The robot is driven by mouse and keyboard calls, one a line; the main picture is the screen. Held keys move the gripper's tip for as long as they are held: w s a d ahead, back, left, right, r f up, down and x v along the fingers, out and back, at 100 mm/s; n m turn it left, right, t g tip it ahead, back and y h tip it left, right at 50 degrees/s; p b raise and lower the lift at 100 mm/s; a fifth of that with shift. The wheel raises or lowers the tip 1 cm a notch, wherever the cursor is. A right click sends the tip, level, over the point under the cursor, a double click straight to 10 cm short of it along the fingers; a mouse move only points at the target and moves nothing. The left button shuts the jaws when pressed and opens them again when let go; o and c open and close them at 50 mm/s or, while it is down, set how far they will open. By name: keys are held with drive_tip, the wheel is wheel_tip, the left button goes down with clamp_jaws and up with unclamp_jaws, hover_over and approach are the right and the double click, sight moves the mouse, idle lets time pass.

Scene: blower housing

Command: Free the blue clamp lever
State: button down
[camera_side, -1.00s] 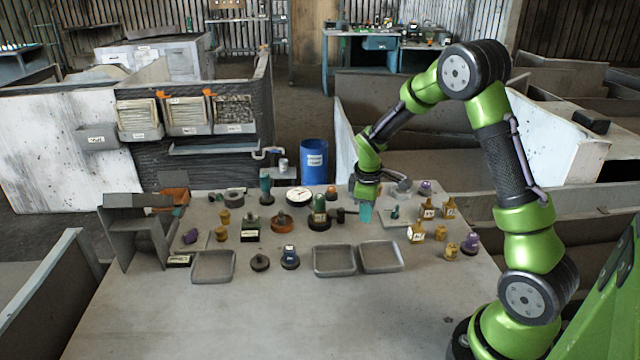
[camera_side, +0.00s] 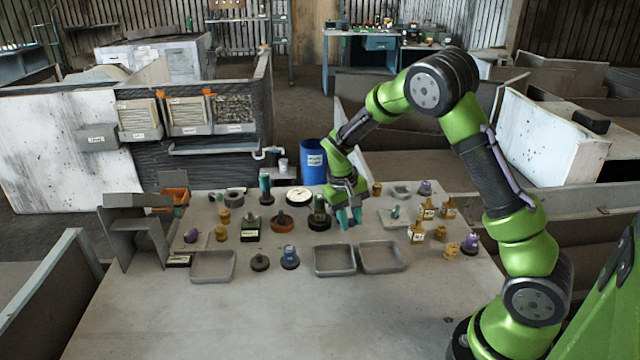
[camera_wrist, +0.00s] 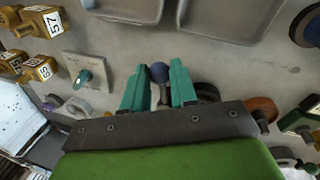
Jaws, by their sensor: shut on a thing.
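The blue clamp lever (camera_wrist: 158,72) shows in the wrist view as a dark blue ball knob on a dark stem, between my two teal fingers. My gripper (camera_wrist: 158,88) is closed around it, with one finger on each side. In the side view my gripper (camera_side: 349,219) is low over the table, just right of a dark round base with a green top (camera_side: 319,214). There the fingers hide the lever. Its lower end and mounting are hidden in the wrist view.
Grey trays (camera_side: 335,273) lie in front of my gripper. A grey plate with a small teal lever (camera_wrist: 84,76) is to the right in the side view, near yellow labelled blocks (camera_side: 416,232). An orange round part (camera_side: 281,222) stands further left. The table's front is clear.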

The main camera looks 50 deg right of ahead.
drive_tip(key=shift+w+a+r+m, duration=0.1)
drive_tip(key=shift+w+a+m, duration=0.25)
drive_tip(key=shift+m, duration=0.35)
drive_tip(key=c, duration=0.9)
unclamp_jaws()
wheel_tip(320, 180, up, 16)
drive_tip(key=w+a, duration=0.1)
drive_tip(key=a, duration=0.1)
drive_tip(key=shift+w+a+r, duration=0.25)
drive_tip(key=shift+w+a, duration=0.1)
drive_tip(key=shift+w, duration=0.05)
